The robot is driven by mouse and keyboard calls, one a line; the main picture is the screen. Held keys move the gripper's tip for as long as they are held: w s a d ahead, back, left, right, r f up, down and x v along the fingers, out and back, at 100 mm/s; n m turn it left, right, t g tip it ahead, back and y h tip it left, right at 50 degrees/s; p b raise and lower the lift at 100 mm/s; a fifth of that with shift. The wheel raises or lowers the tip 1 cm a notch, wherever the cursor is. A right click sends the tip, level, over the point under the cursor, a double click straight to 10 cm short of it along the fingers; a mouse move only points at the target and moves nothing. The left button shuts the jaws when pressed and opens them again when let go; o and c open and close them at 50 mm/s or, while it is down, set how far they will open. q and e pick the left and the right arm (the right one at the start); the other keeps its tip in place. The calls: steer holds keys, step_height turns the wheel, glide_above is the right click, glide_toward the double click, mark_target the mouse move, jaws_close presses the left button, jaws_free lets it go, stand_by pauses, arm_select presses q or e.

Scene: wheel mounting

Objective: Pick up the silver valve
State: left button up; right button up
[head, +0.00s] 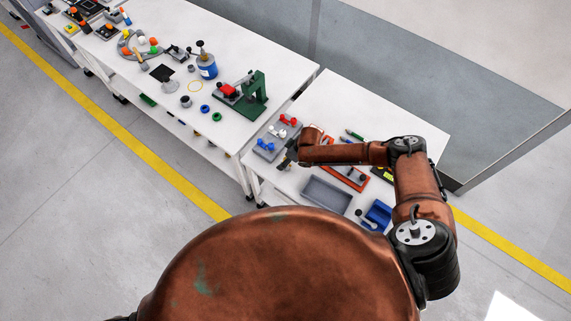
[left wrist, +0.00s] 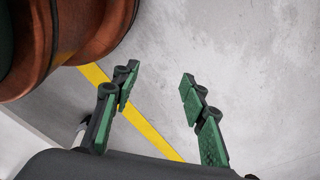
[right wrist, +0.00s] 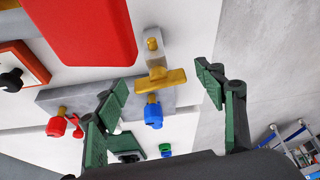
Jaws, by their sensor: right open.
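In the head view, a grey valve block (head: 258,154) on the near table carries red, whitish and blue valves. The whitish valve (head: 277,131), the palest one, sits between the red and blue ones. My right gripper (head: 287,160) is beside the block's near side. In the right wrist view, my right gripper (right wrist: 156,84) is open and empty; a brass T-shaped piece with a silver-grey end (right wrist: 153,44) shows between its fingers. I cannot tell whether this is the silver valve. A blue valve (right wrist: 154,114) and a red valve (right wrist: 64,122) also show. My left gripper (left wrist: 158,88) is open above bare floor.
A large red object (right wrist: 85,30) fills the upper left of the right wrist view. A green press (head: 256,92) stands on the long table beyond.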

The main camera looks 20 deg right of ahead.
steer(key=shift+w+a+f, duration=0.1)
steer(key=shift+w+f, duration=0.05)
steer(key=shift+c, duration=0.5)
steer(key=c, duration=1.3)
arm_select(q)
steer(key=shift+s+d, duration=0.1)
steer(key=shift+s, duration=0.45)
arm_select(e)
jaws_close()
